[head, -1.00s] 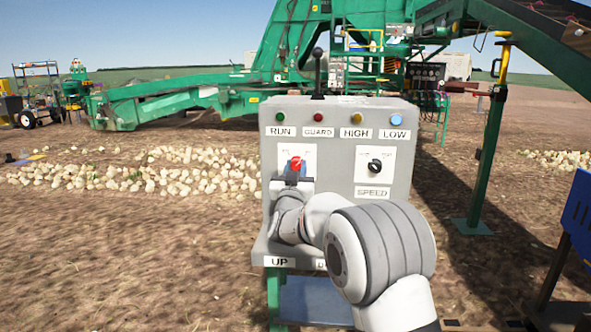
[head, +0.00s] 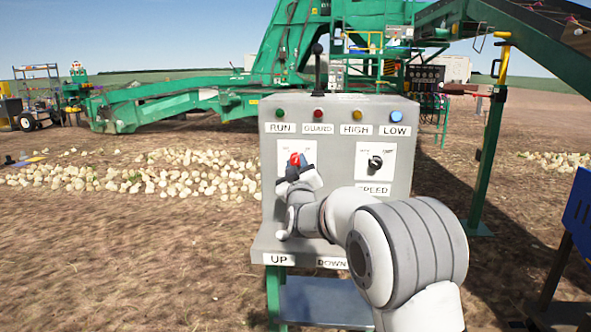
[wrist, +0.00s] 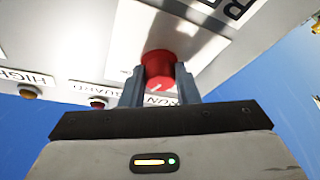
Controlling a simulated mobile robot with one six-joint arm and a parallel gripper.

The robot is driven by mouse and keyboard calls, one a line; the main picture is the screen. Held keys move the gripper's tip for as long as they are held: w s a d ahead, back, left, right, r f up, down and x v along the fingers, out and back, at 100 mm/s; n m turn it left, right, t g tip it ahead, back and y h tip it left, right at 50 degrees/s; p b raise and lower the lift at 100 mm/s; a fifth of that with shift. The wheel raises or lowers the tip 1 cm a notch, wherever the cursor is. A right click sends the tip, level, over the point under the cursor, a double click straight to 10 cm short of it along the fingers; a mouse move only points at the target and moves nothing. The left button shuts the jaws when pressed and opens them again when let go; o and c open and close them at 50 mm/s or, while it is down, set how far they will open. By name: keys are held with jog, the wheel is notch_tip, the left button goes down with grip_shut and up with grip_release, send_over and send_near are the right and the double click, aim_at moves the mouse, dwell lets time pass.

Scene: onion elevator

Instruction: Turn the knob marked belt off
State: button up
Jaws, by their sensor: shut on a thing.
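The red knob (head: 294,160) sits on a white plate on the left of the grey control panel (head: 336,150). My gripper (head: 298,172) is at the panel with its fingers on either side of the knob. In the wrist view my gripper (wrist: 160,92) is shut on the red knob (wrist: 158,68), and a pale pointer mark shows on the knob's face. My arm hides the plate's lower part and any label beneath it, so I cannot read the knob's name.
A black speed knob (head: 375,162) is right of the red one. Indicator lamps, including a lit-looking blue one (head: 397,116), line the top. UP (head: 279,259) and DOWN (head: 332,262) labels are on the lower ledge.

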jog(key=n+g+y, duration=0.1)
jog(key=n, duration=0.1)
jog(key=n+y+b, duration=0.1)
jog(key=n, duration=0.2)
jog(key=n+g, duration=0.1)
jog(key=n, duration=0.2)
jog(key=shift+d+r+g+y, duration=0.1)
jog(key=shift+d+g+y, duration=0.05)
jog(key=shift+g+y, duration=0.2)
jog(key=n+g, duration=0.1)
jog(key=n, duration=0.2)
jog(key=n+g+b, duration=0.1)
jog(key=n, duration=0.2)
jog(key=shift+r, duration=0.2)
jog(key=o, duration=1)
jog(key=shift+v, duration=3.95)
